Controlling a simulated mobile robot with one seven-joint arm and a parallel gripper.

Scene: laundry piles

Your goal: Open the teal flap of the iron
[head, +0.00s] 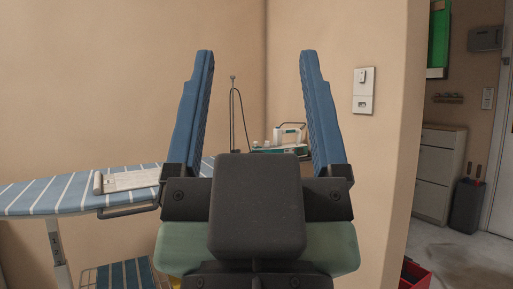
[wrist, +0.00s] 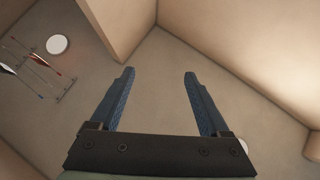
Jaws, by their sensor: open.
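The white and teal iron (head: 291,135) is small in the head view, beyond my gripper and seen between its fingers. It rests at the far end of the ironing board, partly hidden behind my gripper. Teal shows low on it, but I cannot make out the flap or its position. My gripper (head: 257,54) has two blue fingers, spread wide and pointing up, with nothing between them. It is well short of the iron. In the wrist view the gripper (wrist: 159,75) is also open and empty, and the iron does not show there.
The blue striped ironing board (head: 62,192) extends left, with a light panel-like rest (head: 130,180) on it. A thin upright rod with a cord (head: 233,110) stands by the iron. A wall corner (head: 390,150) is at right, with a cabinet (head: 440,172) and dark bin (head: 467,205) beyond.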

